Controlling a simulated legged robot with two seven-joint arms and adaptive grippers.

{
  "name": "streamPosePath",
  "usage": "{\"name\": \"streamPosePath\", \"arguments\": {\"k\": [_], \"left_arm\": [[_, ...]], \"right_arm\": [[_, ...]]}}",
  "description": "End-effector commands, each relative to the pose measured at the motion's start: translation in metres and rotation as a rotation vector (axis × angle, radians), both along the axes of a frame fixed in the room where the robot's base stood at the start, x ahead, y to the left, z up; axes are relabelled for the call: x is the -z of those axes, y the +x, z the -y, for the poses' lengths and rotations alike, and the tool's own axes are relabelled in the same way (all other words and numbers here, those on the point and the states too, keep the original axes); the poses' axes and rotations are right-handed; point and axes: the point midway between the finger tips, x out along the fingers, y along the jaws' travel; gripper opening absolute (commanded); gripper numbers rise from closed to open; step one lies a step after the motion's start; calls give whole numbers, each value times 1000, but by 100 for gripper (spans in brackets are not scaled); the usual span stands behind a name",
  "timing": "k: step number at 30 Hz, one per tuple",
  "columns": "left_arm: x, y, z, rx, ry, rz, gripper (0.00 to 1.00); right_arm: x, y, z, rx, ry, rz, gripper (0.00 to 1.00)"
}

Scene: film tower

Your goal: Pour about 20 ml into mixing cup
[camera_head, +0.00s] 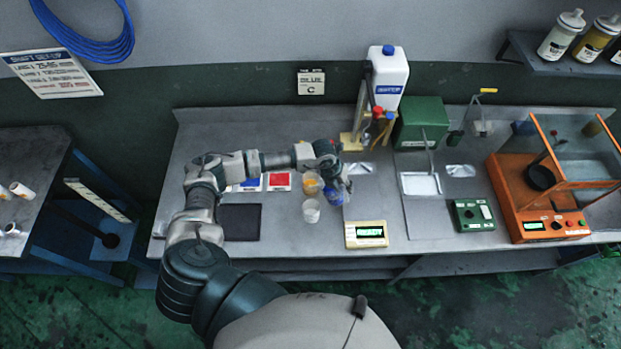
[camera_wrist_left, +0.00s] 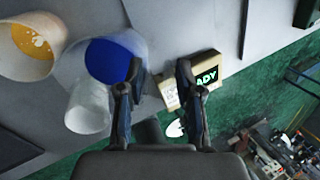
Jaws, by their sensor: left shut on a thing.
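My left gripper (camera_head: 338,182) is at the blue-filled cup (camera_head: 333,197) over the middle of the bench and is shut on it. In the left wrist view the cup's blue mouth (camera_wrist_left: 110,58) lies beside and partly behind one finger of the gripper (camera_wrist_left: 158,88). A clear, pale cup (camera_head: 311,210) stands close by, on the left and nearer; it also shows in the wrist view (camera_wrist_left: 88,108), partly covered by the blue cup. A cup with orange-yellow contents (camera_head: 312,184) stands behind it. The liquid level in the clear cup is not readable. My right gripper is not in view.
A small readout box (camera_head: 366,233) showing READY stands close on the right. A dark mat (camera_head: 240,222) and blue and red cards (camera_head: 279,182) lie to the left. A white jug (camera_head: 389,76) and green box (camera_head: 421,122) stand behind. An orange-framed machine (camera_head: 539,215) is far right.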

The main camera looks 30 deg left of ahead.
Motion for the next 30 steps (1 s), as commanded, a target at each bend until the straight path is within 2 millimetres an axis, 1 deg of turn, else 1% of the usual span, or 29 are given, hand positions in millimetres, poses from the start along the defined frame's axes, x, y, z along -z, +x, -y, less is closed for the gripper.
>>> {"name": "streamPosePath", "arguments": {"k": [1,3,9,16,30], "left_arm": [[-9,2,-6,-4,-30,3,0],[-18,1,-12,-4,-74,2,0],[-38,1,-25,-4,-185,-3,0],[-55,2,-38,-6,-277,-3,0],[-56,2,-47,-5,-390,-6,0]], "right_arm": [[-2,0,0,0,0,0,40],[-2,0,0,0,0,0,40],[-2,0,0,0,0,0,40],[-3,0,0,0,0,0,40],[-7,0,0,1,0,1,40]]}}
